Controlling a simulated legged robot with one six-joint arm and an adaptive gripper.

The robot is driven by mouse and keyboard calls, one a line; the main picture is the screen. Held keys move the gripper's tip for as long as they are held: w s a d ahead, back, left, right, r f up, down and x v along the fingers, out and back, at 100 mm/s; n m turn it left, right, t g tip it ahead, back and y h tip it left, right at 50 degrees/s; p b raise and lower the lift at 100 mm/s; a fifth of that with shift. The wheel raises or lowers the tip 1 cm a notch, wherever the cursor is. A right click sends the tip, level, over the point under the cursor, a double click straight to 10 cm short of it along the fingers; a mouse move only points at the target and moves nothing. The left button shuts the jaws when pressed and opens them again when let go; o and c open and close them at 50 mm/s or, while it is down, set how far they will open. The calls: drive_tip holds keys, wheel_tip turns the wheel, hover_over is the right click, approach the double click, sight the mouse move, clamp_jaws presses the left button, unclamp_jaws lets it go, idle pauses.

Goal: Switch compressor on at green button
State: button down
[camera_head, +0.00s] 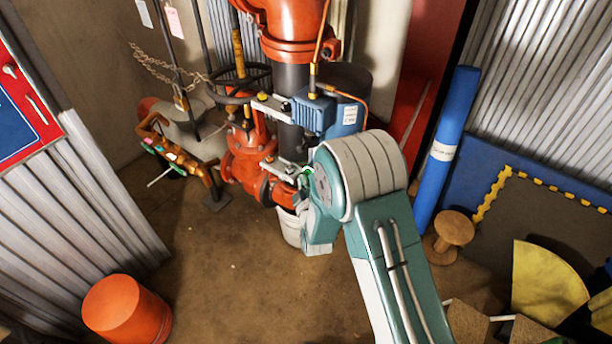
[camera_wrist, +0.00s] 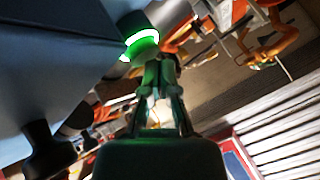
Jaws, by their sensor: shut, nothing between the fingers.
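The green button (camera_wrist: 143,46) shows in the wrist view at upper centre, with a bright lit ring around it, on the side of a blue-grey housing (camera_wrist: 60,65). My gripper (camera_wrist: 160,66) is shut and empty, its fingertips right beside the button's lower edge. I cannot tell whether they touch it. In the head view, a green glow shows at the end of my arm, below a blue boxy unit (camera_head: 312,112) on the red pipework. My wrist hides the button and fingers there.
A red valve (camera_head: 247,160) and thick vertical pipe stand close by. A white bucket (camera_head: 290,228) is under my wrist. A blue roll (camera_head: 445,150) leans at right, and an orange bucket (camera_head: 126,310) stands at lower left. The middle floor is clear.

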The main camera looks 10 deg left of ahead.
drive_tip(key=s, duration=0.1)
drive_tip(key=s+a, duration=0.1)
drive_tip(key=s, duration=0.1)
drive_tip(key=s+a, duration=0.1)
drive_tip(key=s, duration=0.1)
drive_tip(key=shift+s+a, duration=0.15)
drive_tip(key=shift+s, duration=0.1)
idle(0.6)
